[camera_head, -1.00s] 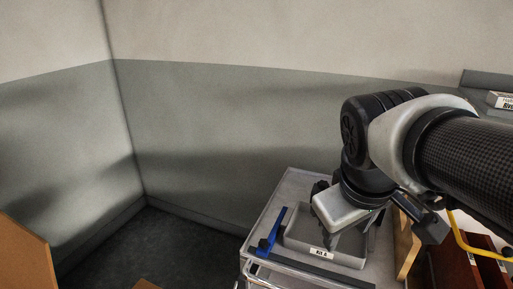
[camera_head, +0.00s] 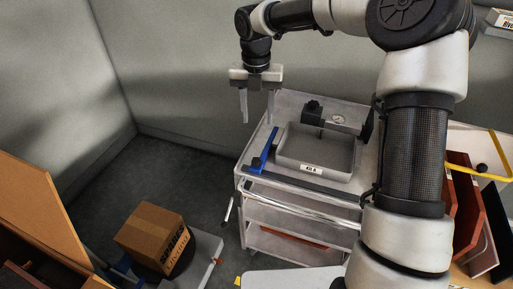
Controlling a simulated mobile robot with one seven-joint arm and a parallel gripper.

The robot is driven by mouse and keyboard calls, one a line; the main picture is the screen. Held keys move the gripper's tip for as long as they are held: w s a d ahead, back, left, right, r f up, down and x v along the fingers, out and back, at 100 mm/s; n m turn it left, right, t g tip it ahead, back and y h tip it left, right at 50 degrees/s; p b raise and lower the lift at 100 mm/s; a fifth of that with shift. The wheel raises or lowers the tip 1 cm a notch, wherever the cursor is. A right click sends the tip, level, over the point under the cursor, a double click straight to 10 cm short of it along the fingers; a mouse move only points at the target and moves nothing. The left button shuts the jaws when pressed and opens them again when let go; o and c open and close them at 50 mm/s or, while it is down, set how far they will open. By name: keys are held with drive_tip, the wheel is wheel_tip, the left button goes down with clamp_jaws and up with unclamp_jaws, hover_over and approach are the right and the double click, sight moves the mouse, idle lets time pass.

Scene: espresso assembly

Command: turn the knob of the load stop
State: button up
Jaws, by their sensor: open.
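My gripper (camera_head: 257,120) hangs pointing down near the cart's back left corner, above and behind the blue bar in the picture. Its two fingers are apart with nothing between them. It appears clear of the bar.
A grey labelled tray (camera_head: 318,165) sits on the cart (camera_head: 290,100), with a black fixture and gauge (camera_head: 339,118) behind it. A metal rail (camera_head: 300,195) runs along the cart's front. A cardboard box (camera_head: 150,236) stands on a low platform at left. Dark floor lies between.

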sight(256, 160)
drive_tip(key=shift+n, duration=0.3)
drive_tip(key=f+b, duration=0.1)
drive_tip(key=f, duration=0.8)
drive_tip(key=f+b, duration=0.1)
drive_tip(key=f, duration=0.7)
drive_tip(key=shift+w+a+f, duration=0.15)
drive_tip(key=shift+a+f, duration=0.05)
drive_tip(key=shift+f, duration=0.2)
drive_tip(key=c, duration=1)
drive_tip(key=shift+c, duration=0.2)
